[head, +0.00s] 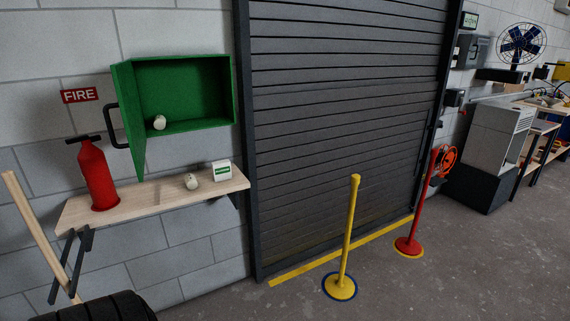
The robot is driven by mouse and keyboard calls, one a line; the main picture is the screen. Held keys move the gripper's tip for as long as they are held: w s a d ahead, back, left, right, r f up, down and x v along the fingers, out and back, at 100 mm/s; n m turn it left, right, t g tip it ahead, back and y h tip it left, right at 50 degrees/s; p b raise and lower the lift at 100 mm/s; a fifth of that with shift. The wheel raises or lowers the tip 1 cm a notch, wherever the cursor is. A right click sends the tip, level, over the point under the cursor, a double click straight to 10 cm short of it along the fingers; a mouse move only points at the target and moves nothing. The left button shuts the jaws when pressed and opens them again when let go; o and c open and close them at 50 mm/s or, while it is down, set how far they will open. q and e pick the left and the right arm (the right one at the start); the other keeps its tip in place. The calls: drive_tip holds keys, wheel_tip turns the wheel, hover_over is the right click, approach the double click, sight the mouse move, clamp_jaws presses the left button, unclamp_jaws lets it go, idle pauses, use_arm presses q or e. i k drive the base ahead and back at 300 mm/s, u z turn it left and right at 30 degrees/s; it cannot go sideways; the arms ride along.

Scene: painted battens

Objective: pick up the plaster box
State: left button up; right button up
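The plaster box (222,171) is a small white box with a green band on its front. It stands upright near the right end of a wooden wall shelf (145,203). A small pale roll (192,182) lies just left of it on the shelf. Neither of my grippers is in the head view.
A green cabinet (185,88) hangs open above the shelf, with another pale roll (159,122) inside. A red extinguisher (97,175) stands at the shelf's left. A wooden pole (38,232) and black tyre (100,308) are at lower left. A yellow post (349,235) stands right, on open floor.

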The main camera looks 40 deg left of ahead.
sight(222, 170)
drive_tip(key=z, duration=0.2)
drive_tip(key=i, duration=1.6)
drive_tip(key=u, duration=0.45)
drive_tip(key=i, duration=0.85)
drive_tip(key=u, duration=0.75)
